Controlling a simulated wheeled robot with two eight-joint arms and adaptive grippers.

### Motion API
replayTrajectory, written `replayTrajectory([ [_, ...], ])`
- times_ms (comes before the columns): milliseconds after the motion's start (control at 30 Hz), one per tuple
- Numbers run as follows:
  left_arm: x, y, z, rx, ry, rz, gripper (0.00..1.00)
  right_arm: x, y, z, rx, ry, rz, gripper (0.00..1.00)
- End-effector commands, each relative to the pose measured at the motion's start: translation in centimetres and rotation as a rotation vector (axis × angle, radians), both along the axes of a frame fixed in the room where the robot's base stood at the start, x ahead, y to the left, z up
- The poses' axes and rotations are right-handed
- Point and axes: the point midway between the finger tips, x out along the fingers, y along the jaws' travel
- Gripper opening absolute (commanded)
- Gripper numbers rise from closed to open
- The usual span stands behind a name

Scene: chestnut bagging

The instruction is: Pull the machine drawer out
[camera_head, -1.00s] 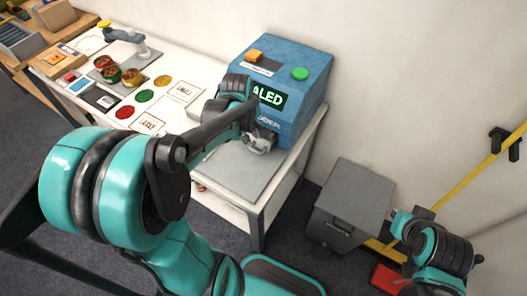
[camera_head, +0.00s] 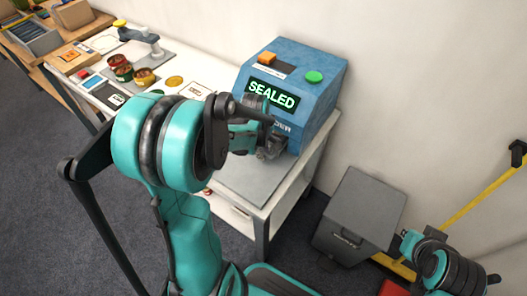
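The blue machine (camera_head: 312,114) stands at the right end of the white table, with a lit green display reading SEALED (camera_head: 272,95). An orange button and a green button are on its top. My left gripper (camera_head: 270,151) is low at the machine's front, close to or touching it. The gripper is small and partly behind my own arm, so its fingers and any hold are unclear. The drawer cannot be made out apart from the gripper and machine front. My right arm shows at the lower right, but its gripper cannot be seen.
A grey plate (camera_head: 247,176) lies before the machine. A dark grey bin (camera_head: 357,215) stands on the floor to the right, beside a yellow pole (camera_head: 480,195). Several cans (camera_head: 122,70) and a small stand are on the table's far left part. A red object (camera_head: 395,288) lies at lower right.

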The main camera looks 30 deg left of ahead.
Motion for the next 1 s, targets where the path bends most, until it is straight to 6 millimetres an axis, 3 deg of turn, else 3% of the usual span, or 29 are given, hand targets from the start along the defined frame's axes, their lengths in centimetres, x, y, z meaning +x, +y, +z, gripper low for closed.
replayTrajectory([
  [33, 0.0, 0.0, 0.0, 0.0, 0.0, 0.0, 0.21, 0.0, 0.0, 0.0, 0.0, 0.0, 0.0, 0.0],
  [133, 0.0, 0.0, 0.0, 0.0, 0.0, 0.0, 0.0, 0.0, 0.0, 0.0, 0.0, 0.0, 0.0, 0.0],
  [533, -1.1, 0.1, 0.1, 0.0, 0.001, 0.0, 0.0, 0.0, 0.0, 0.1, 0.0, 0.0, 0.0, 0.0],
  [667, -3.0, 0.2, 0.1, 0.0, 0.001, 0.001, 0.0, 0.0, 0.0, 0.3, 0.0, 0.0, 0.0, 0.0],
  [1000, -11.0, 0.8, 0.1, 0.0, 0.001, 0.003, 0.0, 0.0, 0.0, 1.2, 0.0, 0.0, 0.0, 0.0],
])
